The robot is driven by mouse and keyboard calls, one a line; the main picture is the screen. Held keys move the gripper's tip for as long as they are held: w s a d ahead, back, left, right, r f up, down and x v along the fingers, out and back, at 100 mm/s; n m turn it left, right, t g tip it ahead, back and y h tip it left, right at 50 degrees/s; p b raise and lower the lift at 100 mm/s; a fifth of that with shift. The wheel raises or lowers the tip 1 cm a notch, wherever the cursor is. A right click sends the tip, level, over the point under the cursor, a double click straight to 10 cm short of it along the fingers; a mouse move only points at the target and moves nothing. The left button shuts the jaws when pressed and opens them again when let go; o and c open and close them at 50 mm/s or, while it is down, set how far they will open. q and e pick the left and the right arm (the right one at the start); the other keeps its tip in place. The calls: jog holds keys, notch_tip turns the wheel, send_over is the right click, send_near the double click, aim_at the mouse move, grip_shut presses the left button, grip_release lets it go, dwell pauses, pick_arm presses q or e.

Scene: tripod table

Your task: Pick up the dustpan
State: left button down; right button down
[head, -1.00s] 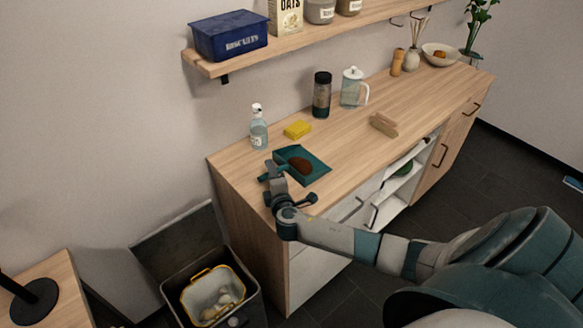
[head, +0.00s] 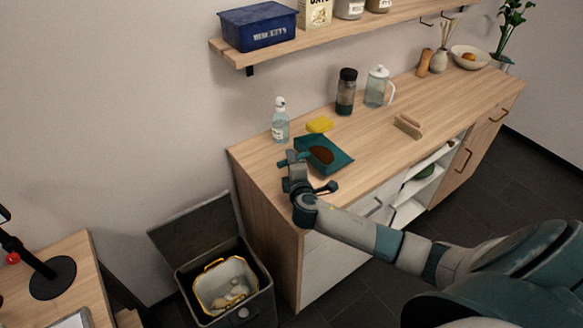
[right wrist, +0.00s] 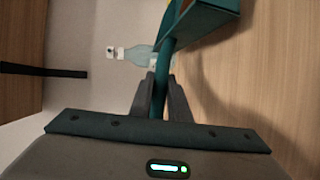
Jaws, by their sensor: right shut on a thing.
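The teal dustpan (head: 340,163) with a dark brown heap in it is at the counter's near left part. Its handle points left, toward the counter's end. My right gripper (head: 291,161) is shut on that handle. In the right wrist view the teal handle (right wrist: 160,98) runs between the two dark fingers, with part of the pan (right wrist: 208,22) at the top. I cannot tell whether the pan touches the counter or is just above it. My left gripper is out of view.
Behind the dustpan stand a yellow sponge (head: 319,125) and a spray bottle (head: 280,122). A dark jar (head: 346,92), a glass pitcher (head: 376,88) and a wooden brush-like block (head: 408,126) are farther right. An open bin (head: 258,308) is below, left of the counter (head: 450,105).

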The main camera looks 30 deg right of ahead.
jog(key=d+r+b, duration=0.3)
jog(key=d+r, duration=0.4)
jog(key=d, duration=0.4)
jog(key=shift+s+d+r, duration=0.2)
jog(key=shift+d+r, duration=0.1)
jog(key=shift+d, duration=0.05)
jog(key=shift+a, duration=0.1)
jog(key=s+a+r+n+y, duration=0.1)
jog(key=s+a, duration=0.3)
jog(key=a, duration=0.5)
jog(key=s+a+r+n+y+b, duration=0.1)
jog(key=s+a+r+y, duration=0.1)
jog(key=a, duration=0.8)
jog(key=s+a+r+n+t+y+b, duration=0.1)
jog(key=s+a+r+n+y, duration=0.1)
jog(key=s+a, duration=0.5)
jog(key=a+r, duration=0.1)
jog(key=a, duration=0.2)
jog(key=shift+a+y, duration=0.15)
jog(key=shift+y, duration=0.15)
jog(key=shift+r, duration=0.1)
